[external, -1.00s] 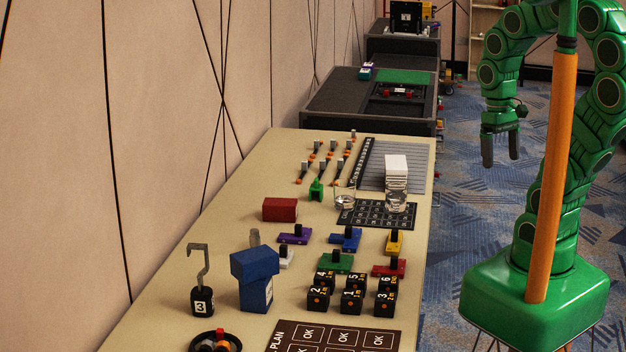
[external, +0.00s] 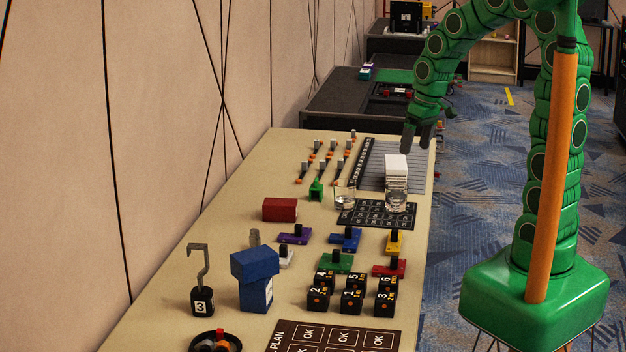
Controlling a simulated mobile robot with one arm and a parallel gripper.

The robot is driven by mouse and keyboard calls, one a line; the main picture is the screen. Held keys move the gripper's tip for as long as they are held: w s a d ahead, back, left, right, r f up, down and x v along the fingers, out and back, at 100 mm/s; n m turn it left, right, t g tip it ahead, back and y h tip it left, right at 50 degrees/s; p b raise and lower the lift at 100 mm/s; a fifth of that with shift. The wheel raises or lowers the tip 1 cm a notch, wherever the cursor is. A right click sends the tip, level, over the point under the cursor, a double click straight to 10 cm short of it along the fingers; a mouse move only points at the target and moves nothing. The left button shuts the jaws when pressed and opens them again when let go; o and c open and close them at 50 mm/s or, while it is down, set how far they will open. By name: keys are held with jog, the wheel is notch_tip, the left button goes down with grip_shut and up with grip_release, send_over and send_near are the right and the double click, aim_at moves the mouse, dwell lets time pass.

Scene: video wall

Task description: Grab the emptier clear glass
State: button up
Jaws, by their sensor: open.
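Two clear glasses stand near the dark grid mat. The left glass (external: 345,196) is short in view and seems to hold a little liquid low down. The right glass (external: 396,202) has clear liquid in its lower part. A white block (external: 396,163) shows at the top of the right glass; I cannot tell whether it rests on it or stands behind it. Which glass is emptier is hard to tell at this size. My gripper (external: 417,149) is open and empty, above and behind the right glass, near the table's right edge, touching neither glass.
The dark grid mat (external: 362,217) lies by the glasses. A green figure (external: 316,190) and a red block (external: 280,209) are to the left. Colored handled blocks and black number cubes (external: 353,302) stand nearer. A ribbed grey panel (external: 412,180) lies behind the glasses.

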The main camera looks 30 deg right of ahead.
jog(key=w+f+t, duration=0.1)
jog(key=w+f, duration=0.2)
jog(key=w, duration=0.5)
jog(key=w+f+t, duration=0.1)
jog(key=w+f, duration=0.3)
jog(key=w, duration=0.3)
jog(key=n+t, duration=0.1)
jog(key=t, duration=0.1)
send_near(347, 183)
notch_tip(347, 183, down, 4)
jog(key=a, duration=0.3)
jog(key=shift+x, duration=2)
jog(key=shift+w+a+f, duration=0.2)
jog(key=shift+w+f, duration=0.1)
jog(key=shift+f, duration=0.3)
jog(key=shift+r, duration=0.1)
jog(key=c, duration=1.2)
